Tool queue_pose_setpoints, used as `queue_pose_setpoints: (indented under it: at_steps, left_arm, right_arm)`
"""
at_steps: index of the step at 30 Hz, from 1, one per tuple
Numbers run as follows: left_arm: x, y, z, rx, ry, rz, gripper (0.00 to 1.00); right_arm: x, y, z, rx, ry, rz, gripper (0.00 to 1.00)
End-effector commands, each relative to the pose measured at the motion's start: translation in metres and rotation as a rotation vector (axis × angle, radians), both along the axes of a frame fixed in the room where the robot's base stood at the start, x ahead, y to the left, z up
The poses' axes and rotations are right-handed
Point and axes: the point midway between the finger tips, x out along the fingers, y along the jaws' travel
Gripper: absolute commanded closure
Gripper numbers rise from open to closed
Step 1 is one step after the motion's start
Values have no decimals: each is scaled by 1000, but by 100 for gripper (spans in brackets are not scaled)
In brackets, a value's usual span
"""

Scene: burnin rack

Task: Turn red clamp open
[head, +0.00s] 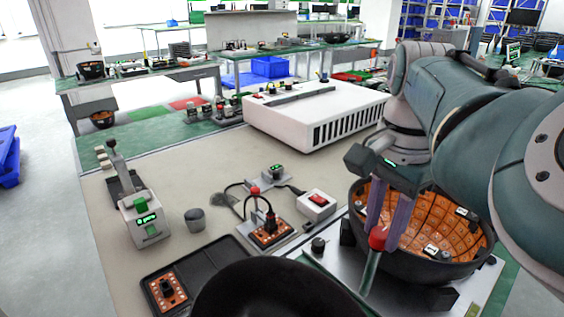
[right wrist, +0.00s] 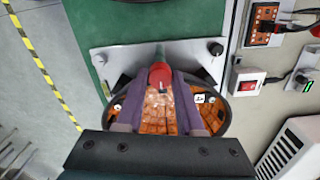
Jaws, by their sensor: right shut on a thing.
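The red clamp shows as a red grip (head: 377,238) on a grey-green lever that slopes down to a metal plate in the head view. In the right wrist view the red grip (right wrist: 160,75) is in the middle, over the near side of a bowl. My right gripper (head: 384,222) is shut on the red grip, with its two purple fingers on either side of it. The fingers hide part of the grip. The clamp's base is largely hidden in both views. My left gripper is not in view.
A fixture with a red knob (head: 254,191), a switch box (head: 317,205) and a white vented unit (head: 318,119) stand on the bench. The bench's left middle has free room.

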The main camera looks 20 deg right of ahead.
Motion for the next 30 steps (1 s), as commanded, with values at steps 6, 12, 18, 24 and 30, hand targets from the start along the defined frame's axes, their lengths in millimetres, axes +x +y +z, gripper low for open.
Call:
queue_pose_setpoints:
  at_steps: [6, 12, 18, 24, 30]
  left_arm:
    - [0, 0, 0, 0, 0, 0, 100]
    - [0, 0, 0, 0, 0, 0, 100]
    - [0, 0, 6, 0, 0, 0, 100]
    - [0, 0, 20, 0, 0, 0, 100]
    - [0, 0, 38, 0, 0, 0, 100]
  right_arm:
    - [0, 0, 0, 0, 1, 0, 100]
    - [0, 0, 1, 0, 1, 1, 100]
    - [0, 0, 2, 0, 2, 33, 100]
    - [0, -1, 4, -1, 4, 133, 100]
    - [-1, -1, 5, 0, 5, 299, 100]
